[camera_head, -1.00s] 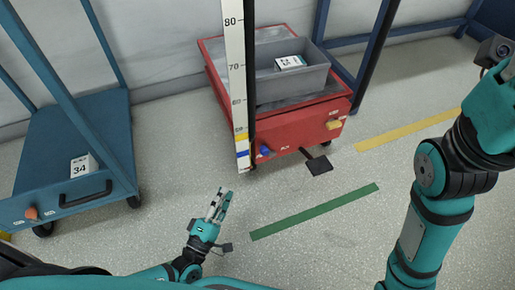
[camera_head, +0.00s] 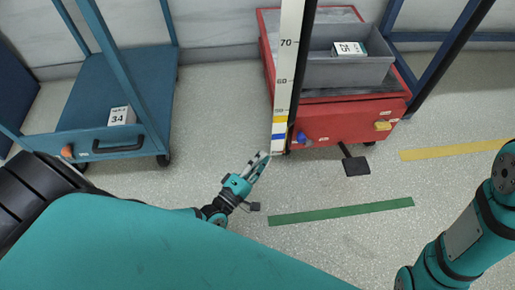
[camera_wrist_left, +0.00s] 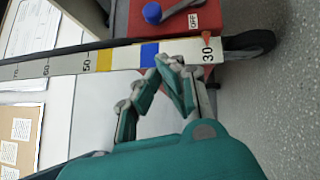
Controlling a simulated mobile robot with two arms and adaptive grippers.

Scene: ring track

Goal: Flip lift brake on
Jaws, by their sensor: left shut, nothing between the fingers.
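The red cart (camera_head: 345,123) stands ahead with a blue knob (camera_head: 302,138) at its front left and a yellow knob (camera_head: 382,126) at its front right. In the left wrist view the blue knob (camera_wrist_left: 152,13) sits on a lever beside an "OFF" label (camera_wrist_left: 193,21). I cannot tell which control is the lift brake. My left gripper (camera_head: 262,158) is shut and empty, low and left of the blue knob. In the wrist view its fingertips (camera_wrist_left: 172,62) are by the ruled post (camera_wrist_left: 120,56), which lies between them and the knob. My right gripper is out of view.
The ruled post (camera_head: 287,70) stands upright before the cart. A black pedal (camera_head: 356,166) sticks out under the cart, which carries a grey bin (camera_head: 345,70). A blue cart (camera_head: 120,95) with an orange knob (camera_head: 67,151) stands left. The floor around the green strip (camera_head: 340,211) is clear.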

